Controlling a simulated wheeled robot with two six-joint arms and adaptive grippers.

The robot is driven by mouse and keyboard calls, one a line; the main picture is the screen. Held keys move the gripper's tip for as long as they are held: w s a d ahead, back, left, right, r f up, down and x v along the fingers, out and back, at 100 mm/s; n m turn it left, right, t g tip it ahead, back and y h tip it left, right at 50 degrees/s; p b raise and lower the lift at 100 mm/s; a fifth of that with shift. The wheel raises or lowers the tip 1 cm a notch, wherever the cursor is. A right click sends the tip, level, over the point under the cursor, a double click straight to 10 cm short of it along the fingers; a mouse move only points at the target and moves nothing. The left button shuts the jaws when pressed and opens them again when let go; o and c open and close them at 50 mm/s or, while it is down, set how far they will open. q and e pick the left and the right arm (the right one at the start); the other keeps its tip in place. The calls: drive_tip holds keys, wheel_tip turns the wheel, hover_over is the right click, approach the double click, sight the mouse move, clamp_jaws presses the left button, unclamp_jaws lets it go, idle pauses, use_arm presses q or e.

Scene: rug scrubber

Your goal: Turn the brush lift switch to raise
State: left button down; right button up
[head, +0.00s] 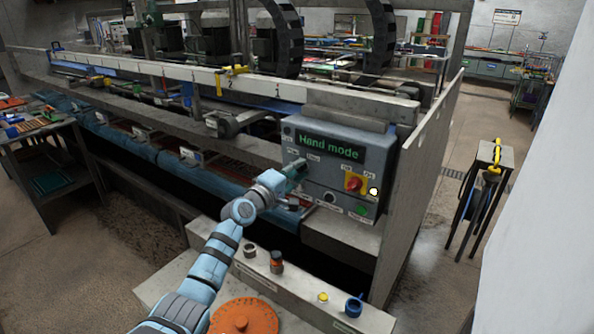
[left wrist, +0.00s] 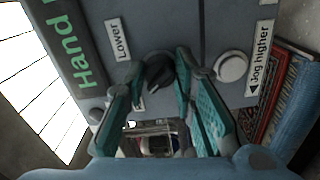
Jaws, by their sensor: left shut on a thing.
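The grey control panel (head: 338,150) has a display reading "Hand mode". My left gripper (head: 296,168) is at the panel's left part, below the display, and covers the switch there in the head view. In the left wrist view, the brush lift switch is a black knob (left wrist: 159,73) between the two teal fingers of my left gripper (left wrist: 160,85). The gripper is shut on the knob. A "Lower" label (left wrist: 118,40) lies beside the knob; another label is mostly hidden by a finger. The knob's exact setting is hard to tell. My right gripper is not in view.
A white round button (left wrist: 231,67) with a "Jog higher" label sits beside the knob. A red-and-yellow rotary switch (head: 354,184) is at the panel's right. A ledge (head: 300,298) below carries several small items. An orange disc (head: 243,318) lies in front.

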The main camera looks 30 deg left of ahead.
use_arm(q)
drive_tip(key=shift+f, duration=0.1)
drive_tip(key=c, duration=1.3)
unclamp_jaws()
drive_tip(key=shift+s, duration=0.1)
drive_tip(key=s, duration=0.4)
drive_tip(key=s+a, duration=0.1)
drive_tip(key=s, duration=0.7)
drive_tip(key=shift+a, duration=0.35)
drive_tip(key=shift+w, duration=0.2)
